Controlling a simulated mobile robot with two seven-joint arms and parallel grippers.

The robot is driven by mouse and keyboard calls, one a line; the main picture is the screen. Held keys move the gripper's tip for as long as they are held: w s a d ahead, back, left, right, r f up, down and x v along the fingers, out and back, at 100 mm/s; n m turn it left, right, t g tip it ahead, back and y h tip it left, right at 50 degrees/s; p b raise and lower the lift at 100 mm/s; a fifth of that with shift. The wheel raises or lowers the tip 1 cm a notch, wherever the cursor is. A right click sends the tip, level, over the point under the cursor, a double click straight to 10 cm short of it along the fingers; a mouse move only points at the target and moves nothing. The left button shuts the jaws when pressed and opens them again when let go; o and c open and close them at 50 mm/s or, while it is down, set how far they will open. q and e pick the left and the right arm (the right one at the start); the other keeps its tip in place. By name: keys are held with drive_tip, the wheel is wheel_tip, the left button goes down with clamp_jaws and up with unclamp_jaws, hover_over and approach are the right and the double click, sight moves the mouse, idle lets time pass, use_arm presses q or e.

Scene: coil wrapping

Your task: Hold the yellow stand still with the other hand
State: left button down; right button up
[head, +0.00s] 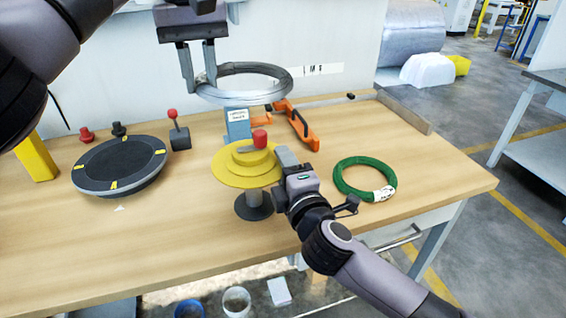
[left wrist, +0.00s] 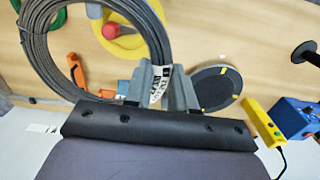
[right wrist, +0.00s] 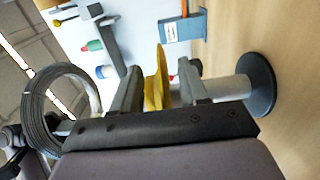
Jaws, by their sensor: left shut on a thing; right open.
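The yellow stand (head: 232,170) is a round yellow disc with a red knob on a grey post and dark base, upright on the bench. My right gripper (head: 281,161) is at the disc's right edge. In the right wrist view the disc (right wrist: 158,82) lies edge-on between the open fingers (right wrist: 160,92); contact is hard to tell. My left gripper (head: 200,82) is shut on a grey wire coil (head: 274,70) and holds it in the air behind and above the stand. In the left wrist view the fingers (left wrist: 158,90) pinch the coil (left wrist: 42,55) by its white label.
A green coil (head: 345,187) lies right of the stand. A black turntable (head: 120,167) is at the left. An orange tool (head: 300,128) and a blue box (head: 237,125) stand behind the stand. The bench front left is clear.

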drive_tip(key=shift+w+a, duration=0.15)
drive_tip(key=shift+w, duration=0.4)
drive_tip(key=shift+c, duration=0.2)
clamp_jaws()
drive_tip(key=shift+o, duration=0.2)
unclamp_jaws()
drive_tip(key=shift+s, duration=0.15)
drive_tip(key=v, duration=1.1)
drive_tip(key=shift+s, duration=0.35)
drive_tip(key=shift+f, duration=0.1)
